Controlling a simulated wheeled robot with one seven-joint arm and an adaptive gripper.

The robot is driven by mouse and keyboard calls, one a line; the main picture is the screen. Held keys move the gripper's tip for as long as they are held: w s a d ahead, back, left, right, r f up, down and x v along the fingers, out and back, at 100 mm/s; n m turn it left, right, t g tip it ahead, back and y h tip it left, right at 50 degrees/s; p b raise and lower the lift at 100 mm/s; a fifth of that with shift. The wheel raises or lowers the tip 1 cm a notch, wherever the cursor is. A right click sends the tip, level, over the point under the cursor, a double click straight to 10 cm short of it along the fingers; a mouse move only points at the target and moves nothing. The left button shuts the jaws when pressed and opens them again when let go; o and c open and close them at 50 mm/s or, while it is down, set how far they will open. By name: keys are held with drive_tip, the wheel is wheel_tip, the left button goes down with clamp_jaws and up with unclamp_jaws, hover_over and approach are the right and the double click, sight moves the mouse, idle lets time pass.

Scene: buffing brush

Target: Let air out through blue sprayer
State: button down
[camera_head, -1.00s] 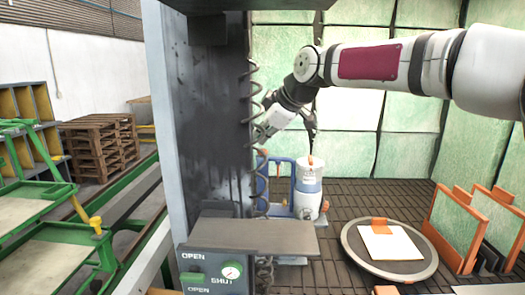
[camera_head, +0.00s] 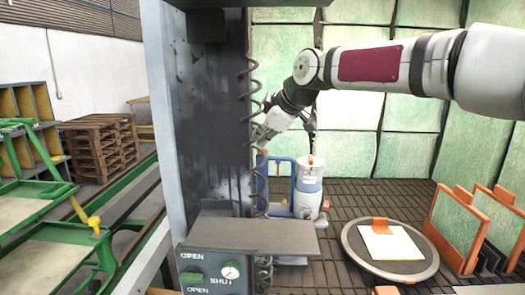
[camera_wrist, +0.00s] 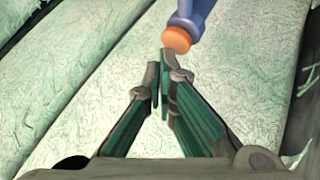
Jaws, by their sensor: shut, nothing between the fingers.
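In the wrist view the blue sprayer (camera_wrist: 187,19) enters from the top edge, its round orange tip (camera_wrist: 176,40) pointing toward my gripper. My gripper (camera_wrist: 165,72) is shut and empty, its fingertips just below the orange tip in the picture. Whether they touch it I cannot tell. In the head view my gripper (camera_head: 261,138) is by the coiled hose, beside the dark panel, and partly hidden. Blue and orange parts show just below it there, but the sprayer is hard to make out.
A dark panel (camera_head: 208,120) with a coiled hose (camera_head: 245,100) stands left of my gripper. A shelf (camera_head: 250,236) juts out below. A white and blue canister (camera_head: 309,184) stands behind. A round turntable (camera_head: 354,244) with a white plate is at right. Green padded walls enclose the back.

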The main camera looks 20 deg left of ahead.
sight(261, 150)
drive_tip(key=shift+f, duration=0.55)
idle(1.6)
drive_tip(key=shift+r, duration=0.1)
idle(1.0)
drive_tip(key=shift+r, duration=0.9)
drive_tip(key=shift+r, duration=0.1)
drive_tip(key=shift+r+p, duration=0.35)
drive_tip(key=shift+r, duration=2.05)
drive_tip(key=shift+s+d, duration=0.1)
